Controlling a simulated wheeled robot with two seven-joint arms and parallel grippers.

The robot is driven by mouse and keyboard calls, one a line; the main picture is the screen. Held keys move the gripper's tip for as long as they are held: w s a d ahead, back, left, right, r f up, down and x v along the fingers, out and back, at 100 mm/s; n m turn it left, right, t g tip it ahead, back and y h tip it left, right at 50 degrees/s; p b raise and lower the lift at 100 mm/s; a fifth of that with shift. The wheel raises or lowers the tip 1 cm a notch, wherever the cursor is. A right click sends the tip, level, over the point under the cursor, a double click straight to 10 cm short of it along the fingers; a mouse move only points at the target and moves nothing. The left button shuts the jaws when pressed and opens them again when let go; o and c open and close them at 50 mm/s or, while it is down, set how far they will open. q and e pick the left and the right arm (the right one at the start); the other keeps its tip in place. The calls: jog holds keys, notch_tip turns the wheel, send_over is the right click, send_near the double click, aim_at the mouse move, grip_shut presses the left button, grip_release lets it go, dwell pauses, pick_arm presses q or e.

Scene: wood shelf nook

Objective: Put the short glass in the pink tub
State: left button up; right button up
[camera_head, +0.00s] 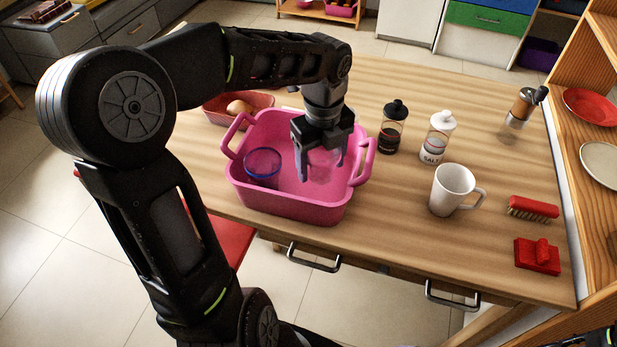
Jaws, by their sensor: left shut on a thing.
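The pink tub (290,205) stands on the wooden table, with a handle on its left and right sides. My left gripper (320,165) points down over the right half of the tub and is shut on a clear short glass (322,166). The glass is see-through and looks pink against the tub, so its outline is faint. I cannot tell whether it touches the tub floor. My right gripper is not in view.
Right of the tub are a black-topped shaker (393,127), a white-topped salt shaker (437,137) and a white mug (452,189). A red brush (533,208) and a red block-like item (537,256) lie at the right edge. A red basket (240,105) stands behind the tub.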

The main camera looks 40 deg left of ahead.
pick_arm(q)
jog(key=shift+f, duration=3.1)
jog(key=shift+f+b, duration=0.45)
jog(key=shift+f, duration=1.4)
jog(key=shift+f, duration=0.2)
jog(key=o, duration=1.6)
jog(key=shift+r, duration=0.1)
